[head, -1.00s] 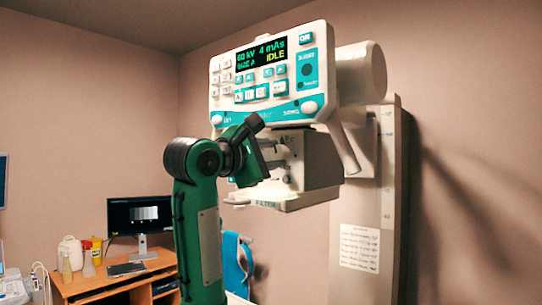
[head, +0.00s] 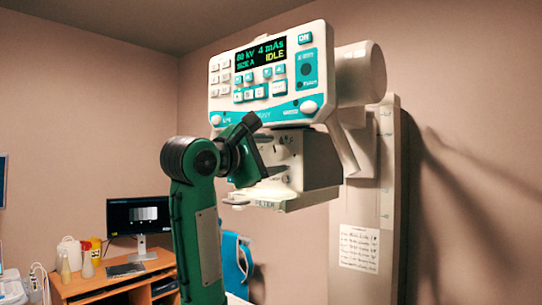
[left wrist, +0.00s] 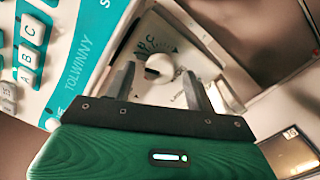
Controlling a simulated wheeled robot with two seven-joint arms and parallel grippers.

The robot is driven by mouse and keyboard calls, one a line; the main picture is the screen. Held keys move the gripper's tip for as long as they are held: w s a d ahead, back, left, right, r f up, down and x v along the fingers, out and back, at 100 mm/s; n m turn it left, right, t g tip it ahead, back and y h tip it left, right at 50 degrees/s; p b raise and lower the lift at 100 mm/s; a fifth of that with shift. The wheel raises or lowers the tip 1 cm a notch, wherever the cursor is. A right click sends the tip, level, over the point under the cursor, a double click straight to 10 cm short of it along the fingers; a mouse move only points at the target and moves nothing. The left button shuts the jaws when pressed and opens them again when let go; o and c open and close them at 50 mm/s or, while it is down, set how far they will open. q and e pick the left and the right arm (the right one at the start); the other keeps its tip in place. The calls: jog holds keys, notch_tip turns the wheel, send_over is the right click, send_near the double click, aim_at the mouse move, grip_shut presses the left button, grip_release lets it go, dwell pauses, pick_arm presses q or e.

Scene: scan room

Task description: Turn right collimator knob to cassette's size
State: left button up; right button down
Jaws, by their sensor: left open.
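The white collimator (head: 318,172) hangs under the control panel (head: 268,75), whose screen reads 80 kV, 4 mAs, SIZE A, IDLE. In the left wrist view a round pale collimator knob (left wrist: 160,67) with a dark mark sits by a dial lettered with B and C. My left gripper (left wrist: 158,74) is open, one finger on each side of the knob in that view; I cannot tell whether they touch it. In the head view my left gripper (head: 272,160) is at the collimator's front face and covers part of it. I see no cassette. My right gripper is not in view.
A wooden desk (head: 120,283) with a monitor (head: 138,215) and bottles stands at the lower left. A tall white column stand (head: 388,200) with a paper note is at the right. A blue chair-like thing (head: 237,262) is behind my arm.

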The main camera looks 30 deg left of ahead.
pick_arm(q)
jog(key=s+a+b, duration=0.1)
jog(key=s+b, duration=0.3)
jog(key=s, duration=0.9)
jog(key=shift+a+f, duration=0.15)
jog(key=shift+f, duration=0.25)
jog(key=shift+s, duration=0.1)
